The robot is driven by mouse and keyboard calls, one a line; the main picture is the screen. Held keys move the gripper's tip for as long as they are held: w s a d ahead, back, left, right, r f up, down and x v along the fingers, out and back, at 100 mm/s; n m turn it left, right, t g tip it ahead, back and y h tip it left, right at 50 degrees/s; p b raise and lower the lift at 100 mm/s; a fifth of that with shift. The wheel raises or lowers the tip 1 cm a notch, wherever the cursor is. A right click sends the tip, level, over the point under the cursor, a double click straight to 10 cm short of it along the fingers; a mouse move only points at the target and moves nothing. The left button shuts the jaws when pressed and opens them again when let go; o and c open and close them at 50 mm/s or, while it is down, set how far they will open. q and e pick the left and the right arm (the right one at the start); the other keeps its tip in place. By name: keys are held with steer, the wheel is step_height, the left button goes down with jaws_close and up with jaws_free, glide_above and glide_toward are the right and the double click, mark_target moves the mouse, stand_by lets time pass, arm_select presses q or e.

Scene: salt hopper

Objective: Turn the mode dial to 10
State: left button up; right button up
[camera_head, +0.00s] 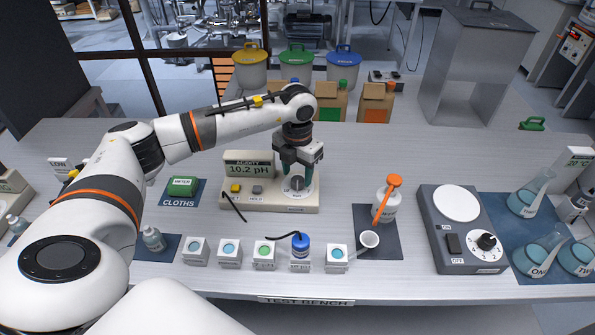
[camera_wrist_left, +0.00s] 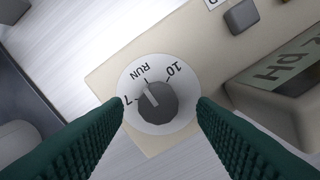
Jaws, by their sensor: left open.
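The mode dial (camera_wrist_left: 157,102) is a grey knob on a white round plate marked 7, RUN and 10. Its pointer ridge leans up-left in the left wrist view, near the RUN side and away from 10. In the head view the dial (camera_head: 297,185) sits on the right of the beige acidity meter (camera_head: 270,201), whose display (camera_head: 249,169) reads 10.2 pH. My left gripper (camera_head: 299,178) is over the dial, pointing down. Its green fingers (camera_wrist_left: 155,125) are open, one on each side of the knob, with visible gaps. My right gripper is not in view.
A yellow button (camera_head: 236,188) and a grey button (camera_head: 257,189) sit left of the dial on the meter. Several small sample cups line the front.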

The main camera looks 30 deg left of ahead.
arm_select(q)
steer(key=shift+d+f, duration=0.1)
steer(key=shift+f, duration=0.8)
steer(key=c, duration=1)
steer(key=shift+o, duration=0.2)
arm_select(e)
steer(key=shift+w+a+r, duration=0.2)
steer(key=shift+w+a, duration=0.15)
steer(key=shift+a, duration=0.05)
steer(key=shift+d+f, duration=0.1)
